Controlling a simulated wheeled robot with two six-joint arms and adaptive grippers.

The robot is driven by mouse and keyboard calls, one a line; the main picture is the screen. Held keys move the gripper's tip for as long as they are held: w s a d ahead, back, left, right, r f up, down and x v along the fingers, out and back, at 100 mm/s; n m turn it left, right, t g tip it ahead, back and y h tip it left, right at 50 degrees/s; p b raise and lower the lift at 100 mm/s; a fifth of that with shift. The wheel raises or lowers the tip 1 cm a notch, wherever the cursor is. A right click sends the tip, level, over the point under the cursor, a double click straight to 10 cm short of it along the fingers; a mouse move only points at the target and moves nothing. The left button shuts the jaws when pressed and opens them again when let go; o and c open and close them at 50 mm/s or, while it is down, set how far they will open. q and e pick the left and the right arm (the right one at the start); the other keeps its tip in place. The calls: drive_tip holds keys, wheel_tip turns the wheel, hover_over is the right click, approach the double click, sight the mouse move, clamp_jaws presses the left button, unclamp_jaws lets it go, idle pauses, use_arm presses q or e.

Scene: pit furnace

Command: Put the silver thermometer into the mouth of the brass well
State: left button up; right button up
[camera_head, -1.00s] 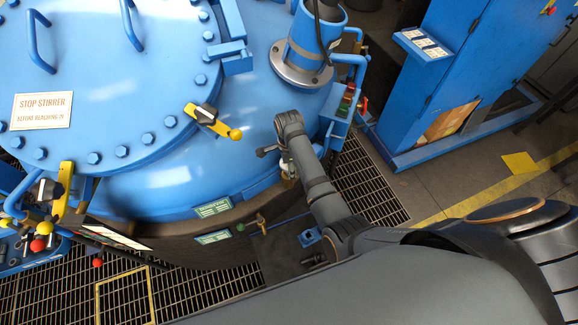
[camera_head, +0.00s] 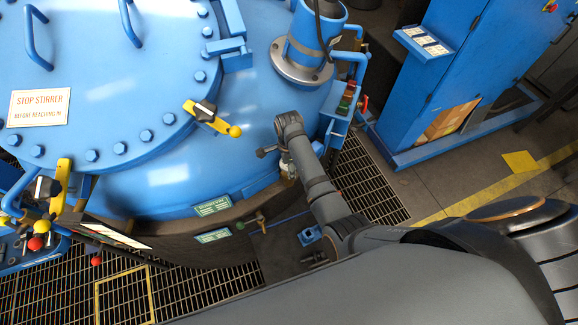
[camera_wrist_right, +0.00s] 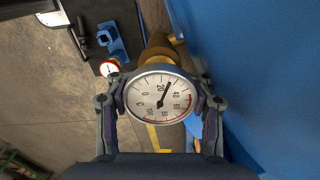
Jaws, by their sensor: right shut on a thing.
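The silver thermometer (camera_wrist_right: 158,97) shows in the right wrist view as a round white dial with a silver rim and black needle, facing the camera. My right gripper (camera_wrist_right: 160,105) is shut on it, with one finger at each side of the dial. Its stem is hidden behind the dial. A brown-gold brass fitting, which looks like the brass well (camera_wrist_right: 163,48), shows just behind the dial's upper edge. I cannot tell whether the stem is in its mouth. In the head view my right arm reaches down beside the blue vessel, and the gripper is mostly hidden. My left gripper is not in view.
The large blue vessel (camera_head: 165,185) fills the left of the head view. In the wrist view a small red-rimmed gauge (camera_wrist_right: 110,68) and a blue bracket (camera_wrist_right: 112,42) lie left of the well. A blue cabinet (camera_head: 440,90) stands at the right beyond floor grating (camera_head: 365,185).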

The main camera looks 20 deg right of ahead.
drive_tip(key=shift+f, duration=0.1)
drive_tip(key=o, duration=1.5)
drive_tip(key=shift+c, duration=0.2)
wheel_tip(320, 180, up, 12)
